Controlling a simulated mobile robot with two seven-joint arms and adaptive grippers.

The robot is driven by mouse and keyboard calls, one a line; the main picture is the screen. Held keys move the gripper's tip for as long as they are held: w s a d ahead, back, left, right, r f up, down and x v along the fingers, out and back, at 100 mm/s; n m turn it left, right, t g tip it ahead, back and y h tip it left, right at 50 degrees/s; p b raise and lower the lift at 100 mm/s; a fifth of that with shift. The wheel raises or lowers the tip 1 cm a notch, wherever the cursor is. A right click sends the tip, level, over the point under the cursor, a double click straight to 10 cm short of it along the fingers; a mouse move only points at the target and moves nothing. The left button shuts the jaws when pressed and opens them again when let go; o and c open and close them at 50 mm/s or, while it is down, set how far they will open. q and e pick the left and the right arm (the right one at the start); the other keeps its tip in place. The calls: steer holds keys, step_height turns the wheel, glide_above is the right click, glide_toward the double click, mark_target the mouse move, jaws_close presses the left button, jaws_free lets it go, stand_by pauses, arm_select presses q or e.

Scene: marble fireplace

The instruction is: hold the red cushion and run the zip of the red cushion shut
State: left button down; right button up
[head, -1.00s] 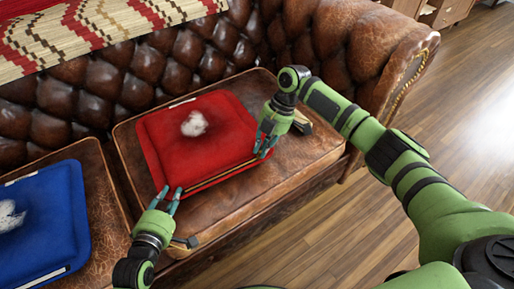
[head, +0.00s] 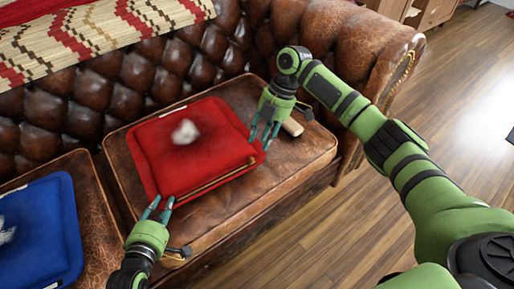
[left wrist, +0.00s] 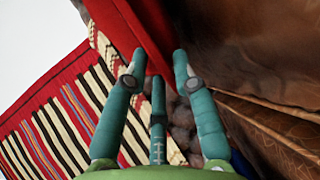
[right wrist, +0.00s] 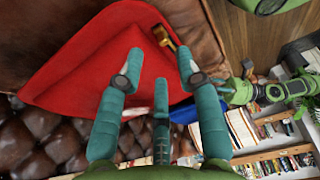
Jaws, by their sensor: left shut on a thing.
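The red cushion (head: 213,157) lies flat on the brown leather sofa seat, with a white fluffy patch (head: 185,132) on top. A gold zip line (head: 215,180) runs along its front edge. A gold pull (right wrist: 164,36) shows near the cushion edge in the right wrist view. My left gripper (head: 158,206) is shut on the cushion's front left corner. In the left wrist view a strip of red cushion (left wrist: 145,30) shows between its fingers. My right gripper (head: 265,132) is at the cushion's right end, its fingers apart and empty.
A blue cushion (head: 45,235) lies on the seat to the left. A striped woven throw (head: 90,38) covers the sofa back. The sofa arm (head: 385,50) rises at the right. The wooden floor (head: 330,225) in front is clear.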

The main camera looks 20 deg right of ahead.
arm_select(q)
steer(key=shift+s+f, duration=0.15)
steer(key=shift+f, duration=0.2)
arm_select(e)
steer(key=v, duration=0.6)
steer(key=shift+d, duration=0.1)
arm_select(q)
steer(key=c, duration=0.9)
jaws_free()
steer(key=shift+r, duration=0.1)
